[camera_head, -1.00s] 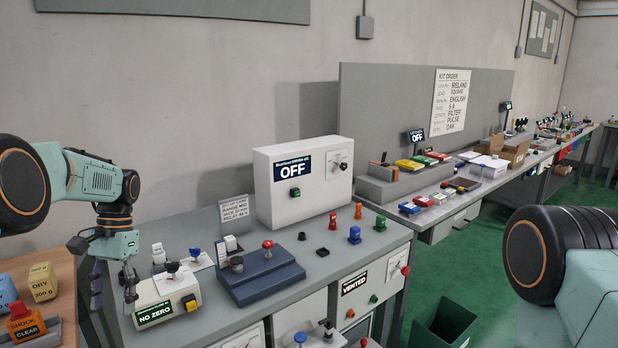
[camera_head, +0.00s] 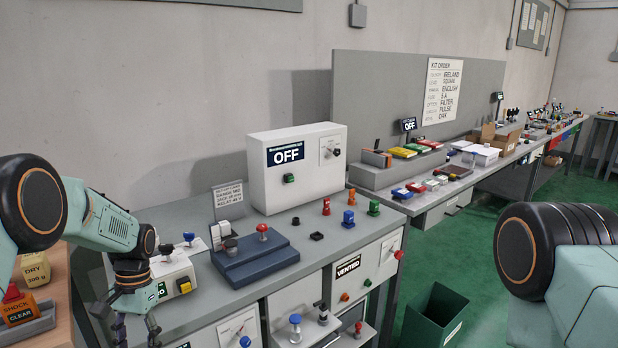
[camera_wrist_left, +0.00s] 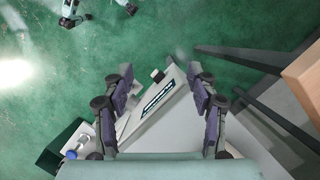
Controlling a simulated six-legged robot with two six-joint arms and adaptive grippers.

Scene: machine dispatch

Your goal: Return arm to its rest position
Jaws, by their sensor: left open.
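My left arm (camera_head: 110,225) comes in from the left, bent at the elbow with its forearm reaching down to the left end of the grey bench. My left gripper (camera_head: 137,328) points down in front of the bench's left part, its tips cut by the bottom edge. In the left wrist view its two dark fingers (camera_wrist_left: 158,85) are wide apart with nothing between them. Below them show the green floor and a bench panel. My right arm (camera_head: 560,265) is at the right edge; its gripper is out of view.
The grey bench (camera_head: 225,305) carries a white OFF box (camera_head: 298,178), a blue-grey lever base (camera_head: 262,258) and several coloured pieces. A wooden table (camera_head: 58,310) with blocks is close at left. A green bin (camera_head: 430,318) stands on clear green floor.

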